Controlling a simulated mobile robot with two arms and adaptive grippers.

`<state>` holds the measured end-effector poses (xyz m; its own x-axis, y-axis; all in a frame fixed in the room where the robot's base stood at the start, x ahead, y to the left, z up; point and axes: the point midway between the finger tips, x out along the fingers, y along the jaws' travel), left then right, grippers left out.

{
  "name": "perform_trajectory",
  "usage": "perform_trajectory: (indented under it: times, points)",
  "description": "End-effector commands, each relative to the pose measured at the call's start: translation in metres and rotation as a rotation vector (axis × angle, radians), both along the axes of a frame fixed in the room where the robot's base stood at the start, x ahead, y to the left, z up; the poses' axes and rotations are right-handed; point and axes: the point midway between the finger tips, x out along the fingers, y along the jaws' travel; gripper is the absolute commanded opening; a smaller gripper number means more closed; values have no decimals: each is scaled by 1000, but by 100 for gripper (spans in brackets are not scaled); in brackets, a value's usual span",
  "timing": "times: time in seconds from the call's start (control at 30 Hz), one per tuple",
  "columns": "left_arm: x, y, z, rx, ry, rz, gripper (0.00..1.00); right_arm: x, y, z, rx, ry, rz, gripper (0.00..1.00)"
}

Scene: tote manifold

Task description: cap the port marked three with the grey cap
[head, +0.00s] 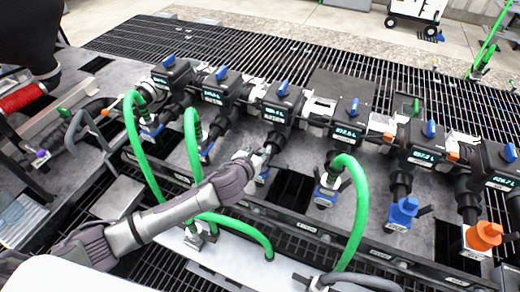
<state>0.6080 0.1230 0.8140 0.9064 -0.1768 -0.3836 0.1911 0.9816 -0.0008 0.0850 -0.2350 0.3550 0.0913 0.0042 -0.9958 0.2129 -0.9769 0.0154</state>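My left gripper (248,158) reaches in from the lower left to the outlet below the third valve from the left (282,104). Its fingertips are close to or touching a small pale fitting there (263,160). I cannot tell whether the gripper is open or shut, or whether it holds the grey cap. I cannot make out the grey cap for certain. The port marks on the dark rail (300,224) are too small to read. My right gripper is not in view.
Green hoses (134,140) rise from the left ports, and another (357,205) stands right of the gripper. A blue cap (404,211) and an orange cap (484,236) cover ports at the right. Valves with blue handles line the back. Dark grating (240,45) lies behind.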

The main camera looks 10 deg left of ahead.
Motion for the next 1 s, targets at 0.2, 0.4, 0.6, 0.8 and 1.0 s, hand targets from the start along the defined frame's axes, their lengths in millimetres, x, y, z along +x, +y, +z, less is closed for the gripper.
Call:
perform_trajectory:
  times: [0.2,0.4,0.6,0.8,1.0]
  points:
    - [0,0,1,0,-1,0,59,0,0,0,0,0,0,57]
    - [0,0,0,0,0,0,59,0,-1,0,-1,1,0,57]
    - [-10,2,4,1,0,-1,59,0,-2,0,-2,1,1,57]
    - [-46,9,19,2,0,-2,59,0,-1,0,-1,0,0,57]
    - [-83,16,35,0,0,-2,59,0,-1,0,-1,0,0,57]
